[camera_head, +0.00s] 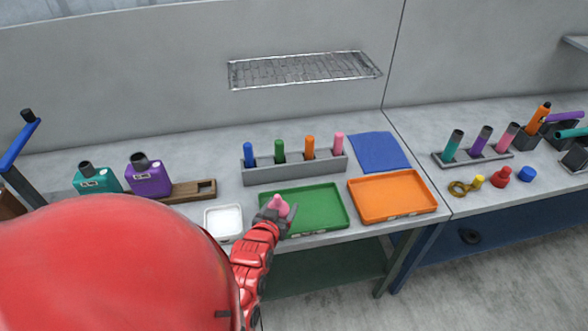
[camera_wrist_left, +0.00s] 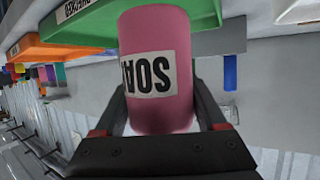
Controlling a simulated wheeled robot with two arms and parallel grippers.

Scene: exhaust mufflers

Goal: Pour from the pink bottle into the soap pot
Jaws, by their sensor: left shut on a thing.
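The pink bottle (camera_head: 279,206) is held in my left gripper (camera_head: 279,214), above the front left part of the green tray. The left wrist view shows the pink bottle (camera_wrist_left: 165,95) large, with a white label reading "SOA", between the two fingers of my left gripper (camera_wrist_left: 162,115). The fingers are shut on its sides. The soap pot appears to be the small white square dish (camera_head: 223,222), just left of the gripper and apart from the bottle. Its inside looks pale. The bottle's exact tilt is hard to tell. My right gripper is not in view.
The green tray (camera_head: 325,207) and orange tray (camera_head: 392,195) lie right of the dish. Behind is a grey rack (camera_head: 290,168) with several coloured cylinders. Teal (camera_head: 97,180) and purple (camera_head: 149,178) containers stand at the left. A blue mat (camera_head: 379,151) lies behind the orange tray.

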